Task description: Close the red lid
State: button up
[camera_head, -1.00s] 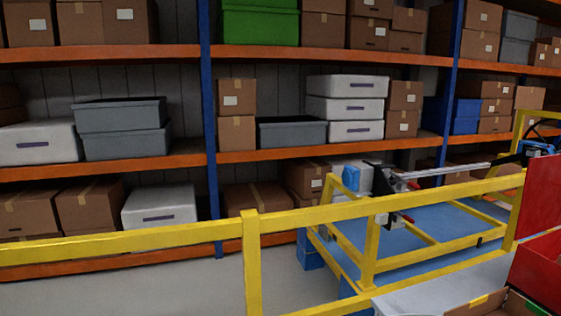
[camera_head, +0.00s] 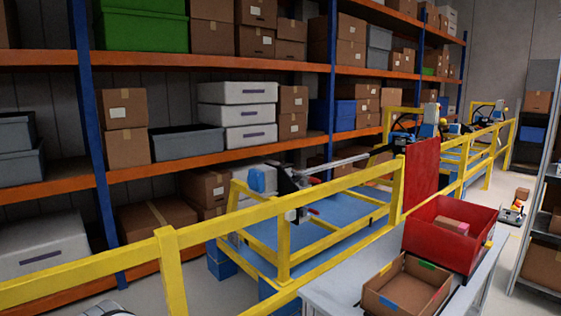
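A flat red panel (camera_head: 422,172) stands upright behind the table, by the yellow railing. It may be the red lid; I cannot tell what it is joined to. A red open-topped bin (camera_head: 446,217) stands in front of it on the table, with a small pinkish block (camera_head: 452,226) inside. No lid covers this bin. My gripper is not in view. A grey rounded part shows at the bottom left edge, too cut off to tell what it is.
A yellow railing (camera_head: 243,217) crosses the view in front of me. An open cardboard box (camera_head: 407,287) sits on the grey table (camera_head: 335,287). Behind the railing is a blue platform (camera_head: 325,222) with a yellow frame and a dashboard-like bar. Loaded shelves line the back.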

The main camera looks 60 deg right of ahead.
aim_at(422, 158)
jog(key=z, duration=0.3)
jog(key=i, duration=1.2)
jog(key=z, duration=4.2)
jog(key=k, duration=0.35)
jog(key=u, duration=0.9)
